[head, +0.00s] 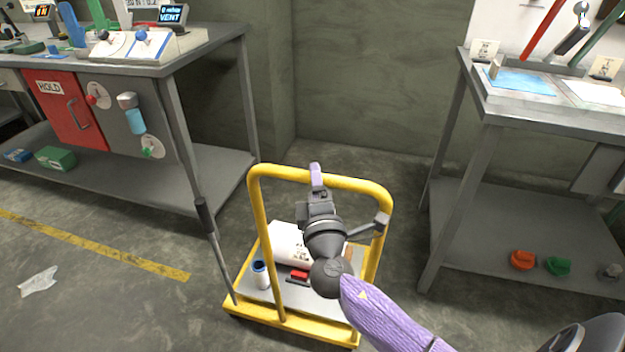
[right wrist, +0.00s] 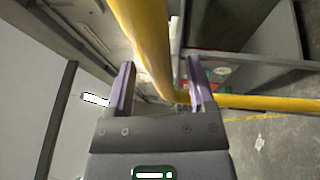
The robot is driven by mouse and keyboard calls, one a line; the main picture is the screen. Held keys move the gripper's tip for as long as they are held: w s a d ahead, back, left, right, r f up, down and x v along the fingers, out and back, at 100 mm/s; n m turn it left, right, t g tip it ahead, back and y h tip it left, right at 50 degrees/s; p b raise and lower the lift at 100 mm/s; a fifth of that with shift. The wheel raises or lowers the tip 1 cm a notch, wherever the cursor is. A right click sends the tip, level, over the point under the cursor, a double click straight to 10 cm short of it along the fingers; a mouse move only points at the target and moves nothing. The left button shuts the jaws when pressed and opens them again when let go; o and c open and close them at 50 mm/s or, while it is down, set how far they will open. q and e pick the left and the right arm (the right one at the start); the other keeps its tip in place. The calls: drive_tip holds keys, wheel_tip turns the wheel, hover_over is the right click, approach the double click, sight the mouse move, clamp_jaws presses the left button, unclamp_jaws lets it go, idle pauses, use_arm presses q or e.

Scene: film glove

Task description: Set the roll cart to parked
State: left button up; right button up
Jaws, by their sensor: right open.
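The roll cart (head: 262,225) stands on the floor in the middle of the head view, with a yellow tube handle over a low platform. My right gripper (head: 316,178) is open at the top bar of the handle. In the right wrist view the yellow bar (right wrist: 146,45) passes between the two spread fingers (right wrist: 160,88); I cannot tell whether they touch it. A lever with a dark grip (head: 205,215) rises at the cart's left side. My right arm hides part of the platform and the handle's right side. My left gripper is not in view.
A white roll (head: 288,243), a blue-topped can (head: 260,273) and a red item (head: 299,274) are on the platform. A workbench with a red HOLD door (head: 66,108) stands left, another bench (head: 548,112) right.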

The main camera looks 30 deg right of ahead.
drive_tip(key=shift+w+d+r, duration=0.1)
drive_tip(key=shift+w+d, duration=0.25)
drive_tip(key=shift+w, duration=0.3)
drive_tip(key=shift+c, duration=0.2)
clamp_jaws()
idle(0.5)
idle(0.3)
